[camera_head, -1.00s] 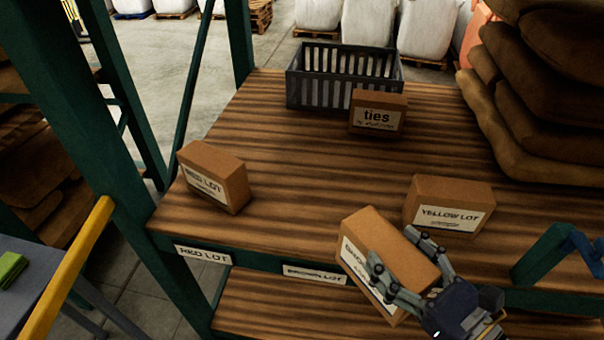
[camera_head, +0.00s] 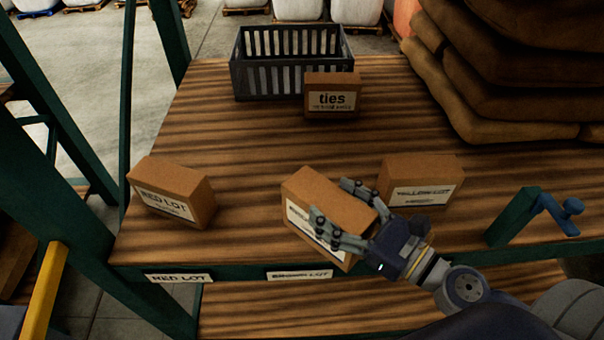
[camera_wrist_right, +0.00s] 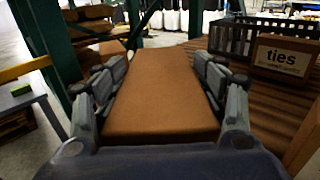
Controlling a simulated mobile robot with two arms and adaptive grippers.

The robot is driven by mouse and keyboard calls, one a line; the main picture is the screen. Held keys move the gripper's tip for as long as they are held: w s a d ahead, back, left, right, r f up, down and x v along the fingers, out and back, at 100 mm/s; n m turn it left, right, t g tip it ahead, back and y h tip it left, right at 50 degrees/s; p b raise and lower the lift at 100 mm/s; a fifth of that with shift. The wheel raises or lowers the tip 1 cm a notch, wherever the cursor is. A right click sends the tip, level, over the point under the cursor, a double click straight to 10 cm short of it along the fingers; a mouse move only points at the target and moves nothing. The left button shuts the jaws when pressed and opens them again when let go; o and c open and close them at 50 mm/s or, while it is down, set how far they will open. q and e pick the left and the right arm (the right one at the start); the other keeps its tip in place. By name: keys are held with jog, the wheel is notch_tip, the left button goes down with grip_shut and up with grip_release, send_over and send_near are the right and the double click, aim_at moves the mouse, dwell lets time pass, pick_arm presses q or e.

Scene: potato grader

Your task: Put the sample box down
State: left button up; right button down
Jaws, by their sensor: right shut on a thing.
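The sample box (camera_head: 318,205) is a brown carton with a white label, partly hidden by the fingers. My right gripper (camera_head: 350,215) is shut on it, one finger on each long side. The box is over the front of the wooden shelf (camera_head: 240,180), between the RED LOT box (camera_head: 172,192) and the YELLOW LOT box (camera_head: 420,182). I cannot tell if its underside touches the shelf. In the right wrist view the box (camera_wrist_right: 165,90) fills the space between the fingers. My left gripper is not seen.
A BROWN LOT label (camera_head: 300,274) and a RED LOT label (camera_head: 180,278) are on the shelf's front edge. A "ties" box (camera_head: 332,97) stands before a grey crate (camera_head: 240,78). Stacked sacks (camera_head: 480,80) fill the right rear. A green bracket (camera_head: 512,217) stands at the right edge.

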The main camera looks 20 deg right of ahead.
aim_at(306, 166)
jog(key=w+p, duration=0.1)
jog(key=w, duration=0.2)
jog(key=w+a+p, duration=0.1)
jog(key=w+p, duration=0.1)
jog(key=w, duration=0.2)
jog(key=w+p, duration=0.2)
jog(key=w, duration=0.2)
jog(key=shift+a+f, duration=0.15)
jog(key=shift+a, duration=0.2)
jog(key=shift+w+a+f+b, duration=0.1)
jog(key=shift+w+f+b, duration=0.15)
jog(key=shift+f, duration=0.4)
jog(key=shift+w+f+b, duration=0.15)
jog(key=shift+w+f, duration=0.1)
jog(key=shift+f, duration=0.4)
jog(key=shift+w+a+f+b, duration=0.1)
jog(key=shift+w+f+b, duration=0.15)
jog(key=shift+f, duration=0.4)
jog(key=shift+f, duration=0.2)
jog(key=shift+c, duration=1.3)
grip_release()
jog(key=shift+s, duration=0.1)
